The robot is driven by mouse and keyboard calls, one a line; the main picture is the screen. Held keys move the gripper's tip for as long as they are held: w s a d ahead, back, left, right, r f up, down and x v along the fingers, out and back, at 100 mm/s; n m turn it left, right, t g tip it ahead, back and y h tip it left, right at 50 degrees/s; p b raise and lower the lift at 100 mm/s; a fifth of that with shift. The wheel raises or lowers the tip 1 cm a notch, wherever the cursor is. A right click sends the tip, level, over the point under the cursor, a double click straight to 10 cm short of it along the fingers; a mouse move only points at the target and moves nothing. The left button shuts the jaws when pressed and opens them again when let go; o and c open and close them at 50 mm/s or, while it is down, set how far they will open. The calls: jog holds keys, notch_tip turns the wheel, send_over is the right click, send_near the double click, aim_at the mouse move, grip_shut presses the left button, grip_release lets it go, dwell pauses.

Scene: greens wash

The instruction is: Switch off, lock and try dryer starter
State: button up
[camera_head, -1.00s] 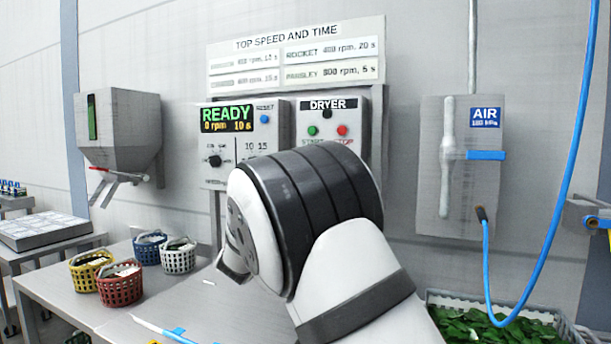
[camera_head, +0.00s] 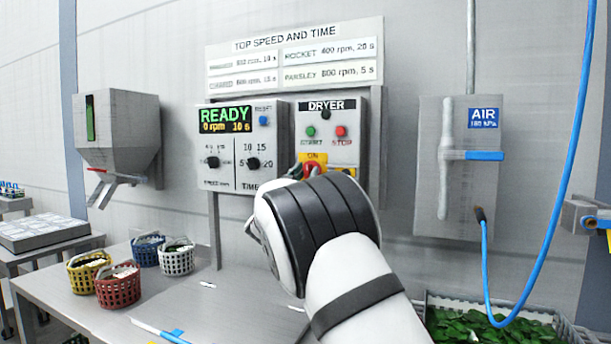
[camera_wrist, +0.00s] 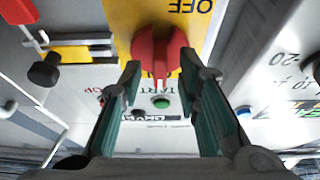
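The dryer starter (camera_head: 333,107) is a grey wall box labelled DRYER, with a green START button (camera_head: 311,131) and a red STOP button (camera_head: 341,131). Below them is a yellow plate (camera_head: 313,158) marked ON; my arm hides its lower part. In the wrist view, which is upside down, a red rotary handle (camera_wrist: 158,48) sits on the yellow plate (camera_wrist: 120,15), whose word OFF shows. My gripper (camera_wrist: 162,75) is open, its fingers apart at the two sides of the handle's near end. Contact cannot be told.
The control panel (camera_head: 240,145) reads READY, 0 rpm, and adjoins the starter on the left. An air panel (camera_head: 458,170) with a blue hose is at right. Baskets stand on the table (camera_head: 215,310). A red hooked part (camera_wrist: 18,12) and black knob (camera_wrist: 45,70) are beside the plate.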

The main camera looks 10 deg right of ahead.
grip_shut()
jog(key=shift+n, duration=0.4)
jog(key=n+t+y+p, duration=0.1)
jog(key=n+y+p, duration=0.1)
jog(key=n, duration=0.1)
jog(key=shift+s+d+r+n, duration=0.1)
jog(key=shift+n, duration=0.3)
jog(key=n+y+p, duration=0.1)
jog(key=n, duration=0.2)
jog(key=n+y+p, duration=0.2)
jog(key=n, duration=0.1)
jog(key=shift+t, duration=0.3)
jog(key=n+y+p, duration=0.1)
jog(key=n, duration=0.2)
jog(key=n+y+p, duration=0.2)
jog(key=n, duration=0.2)
jog(key=shift+s+r+p, duration=0.1)
jog(key=shift+r+p, duration=0.05)
jog(key=shift+p, duration=0.15)
jog(key=n+g+y+p, duration=0.1)
jog(key=n+g+p, duration=0.1)
jog(key=n, duration=0.2)
jog(key=shift+n, duration=0.4)
